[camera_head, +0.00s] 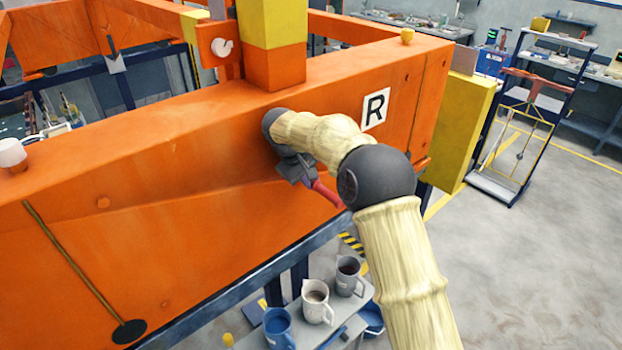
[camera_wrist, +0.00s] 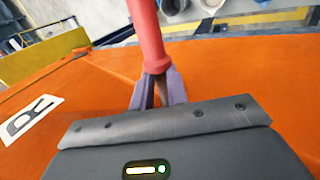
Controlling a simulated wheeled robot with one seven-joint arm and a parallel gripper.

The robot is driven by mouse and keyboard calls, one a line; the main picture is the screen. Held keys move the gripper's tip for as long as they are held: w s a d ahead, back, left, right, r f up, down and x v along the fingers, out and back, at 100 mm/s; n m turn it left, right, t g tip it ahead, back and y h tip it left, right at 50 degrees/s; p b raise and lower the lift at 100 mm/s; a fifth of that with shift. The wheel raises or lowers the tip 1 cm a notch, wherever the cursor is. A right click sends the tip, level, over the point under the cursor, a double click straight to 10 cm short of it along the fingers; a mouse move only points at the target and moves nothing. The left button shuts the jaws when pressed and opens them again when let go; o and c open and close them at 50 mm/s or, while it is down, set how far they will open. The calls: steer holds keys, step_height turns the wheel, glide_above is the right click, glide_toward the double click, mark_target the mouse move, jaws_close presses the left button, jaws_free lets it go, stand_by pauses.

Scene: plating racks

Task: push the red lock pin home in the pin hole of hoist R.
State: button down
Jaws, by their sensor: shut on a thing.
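The red lock pin (camera_head: 327,193) is held in my gripper (camera_head: 300,172) beside the orange face of hoist R (camera_head: 220,150). In the wrist view the red pin (camera_wrist: 149,40) runs up from between the two purple-grey fingers of my gripper (camera_wrist: 158,92), which are shut on it. The pin is tilted in the head view, its red end pointing down and right. A brownish part shows between the fingers below the red collar. The pin hole is not visible in either view. The R plate (camera_head: 375,108) is right of my gripper.
Below the beam, a grey shelf (camera_head: 338,325) holds several mugs, including a blue mug (camera_head: 279,328) and a white mug (camera_head: 316,302). A yellow block (camera_head: 462,132) stands at the beam's right end.

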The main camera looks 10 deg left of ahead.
steer(key=shift+w+a+r, duration=0.15)
steer(key=shift+w+a, duration=0.1)
steer(key=shift+a, duration=0.05)
steer(key=c, duration=1.3)
jaws_free()
steer(key=b+v, duration=0.2)
steer(key=v, duration=1.5)
steer(key=shift+s+r, duration=0.1)
